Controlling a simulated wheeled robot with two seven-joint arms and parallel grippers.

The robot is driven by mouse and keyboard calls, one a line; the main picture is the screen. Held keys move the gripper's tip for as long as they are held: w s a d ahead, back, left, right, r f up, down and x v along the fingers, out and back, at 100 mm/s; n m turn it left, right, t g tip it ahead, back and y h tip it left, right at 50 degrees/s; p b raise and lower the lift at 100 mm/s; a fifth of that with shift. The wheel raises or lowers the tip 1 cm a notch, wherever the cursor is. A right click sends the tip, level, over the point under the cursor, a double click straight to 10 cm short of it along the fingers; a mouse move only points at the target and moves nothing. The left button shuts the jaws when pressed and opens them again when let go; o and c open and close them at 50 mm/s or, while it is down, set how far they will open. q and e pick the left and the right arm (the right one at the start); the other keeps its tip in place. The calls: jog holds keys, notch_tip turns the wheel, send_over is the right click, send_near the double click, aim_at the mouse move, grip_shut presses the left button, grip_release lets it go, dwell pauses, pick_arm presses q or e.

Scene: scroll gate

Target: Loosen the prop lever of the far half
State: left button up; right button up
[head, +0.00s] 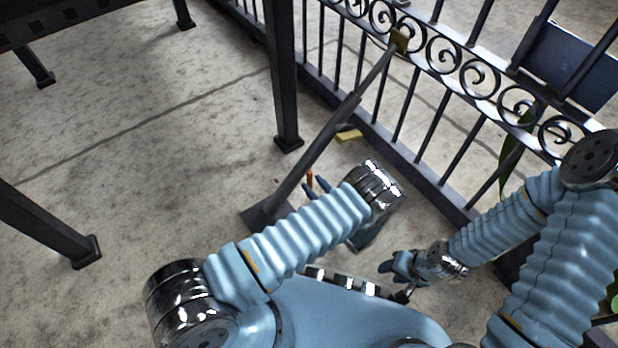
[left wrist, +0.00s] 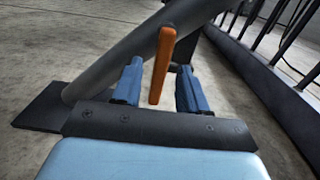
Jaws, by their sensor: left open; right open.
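In the left wrist view the lever (left wrist: 162,65) stands nearly upright, slightly tilted, between two blue fingers with gaps on both sides. My left gripper (head: 318,187) is open beside the strut, partly hidden by my arm; its fingers also show in the left wrist view (left wrist: 160,68). My right gripper (head: 394,268) is open and empty, away from the strut.
A dark post (head: 282,80) stands left of the strut. A yellow block (head: 348,135) lies on the floor by the gate's bottom rail. A dark blue panel (head: 570,65) is on the railing at right. The concrete floor at left is mostly clear, apart from dark legs.

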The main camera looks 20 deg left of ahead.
pick_arm(q)
jog(key=shift+a, duration=0.1)
pick_arm(e)
jog(key=shift+a, duration=0.1)
pick_arm(q)
grip_shut()
dwell(0.4)
